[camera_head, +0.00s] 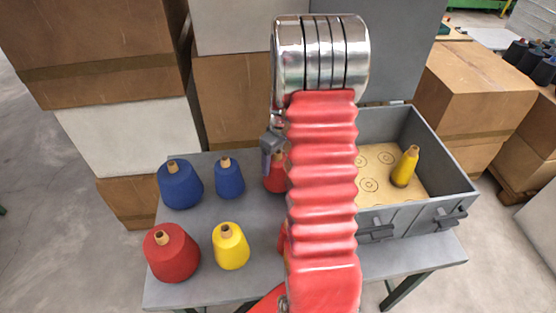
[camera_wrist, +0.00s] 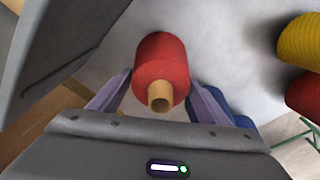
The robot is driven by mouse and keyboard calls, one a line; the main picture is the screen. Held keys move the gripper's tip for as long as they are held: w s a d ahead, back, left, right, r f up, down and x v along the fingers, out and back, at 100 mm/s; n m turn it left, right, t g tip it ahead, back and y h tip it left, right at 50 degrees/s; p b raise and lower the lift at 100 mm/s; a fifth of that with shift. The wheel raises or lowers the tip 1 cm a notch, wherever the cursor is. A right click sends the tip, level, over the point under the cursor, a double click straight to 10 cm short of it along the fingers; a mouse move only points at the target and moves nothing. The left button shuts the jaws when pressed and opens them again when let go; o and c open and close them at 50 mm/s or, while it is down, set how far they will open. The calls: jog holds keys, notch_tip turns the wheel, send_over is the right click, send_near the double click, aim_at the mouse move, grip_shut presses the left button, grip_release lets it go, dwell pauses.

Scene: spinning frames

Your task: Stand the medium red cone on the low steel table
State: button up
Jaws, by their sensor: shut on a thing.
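In the wrist view a red cone (camera_wrist: 162,60) with a tan tip sits between the two fingers of my gripper (camera_wrist: 160,100), which is shut on it. In the head view a red cone (camera_head: 273,178) shows just left of my red arm and is mostly hidden; it appears to be the same one. A grey part of my gripper shows above it. It is over or on the grey table (camera_head: 200,290); I cannot tell whether its base touches. A larger red cone (camera_head: 172,254) stands upright at the table's front left.
Two blue cones (camera_head: 180,186) and a yellow cone (camera_head: 230,248) stand on the table's left half. A grey crate (camera_head: 463,190) with a yellow cone (camera_head: 405,168) inside sits at the right. Cardboard boxes (camera_head: 95,60) are stacked behind. My arm hides the table's middle.

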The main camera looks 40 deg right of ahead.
jog(key=shift+f, duration=0.2)
dwell(0.3)
jog(key=o, duration=1.6)
jog(key=shift+f, duration=0.1)
jog(key=r, duration=0.4)
jog(key=s+r, duration=0.1)
jog(key=r, duration=0.8)
jog(key=shift+s+r, duration=0.3)
jog(key=shift+r, duration=0.05)
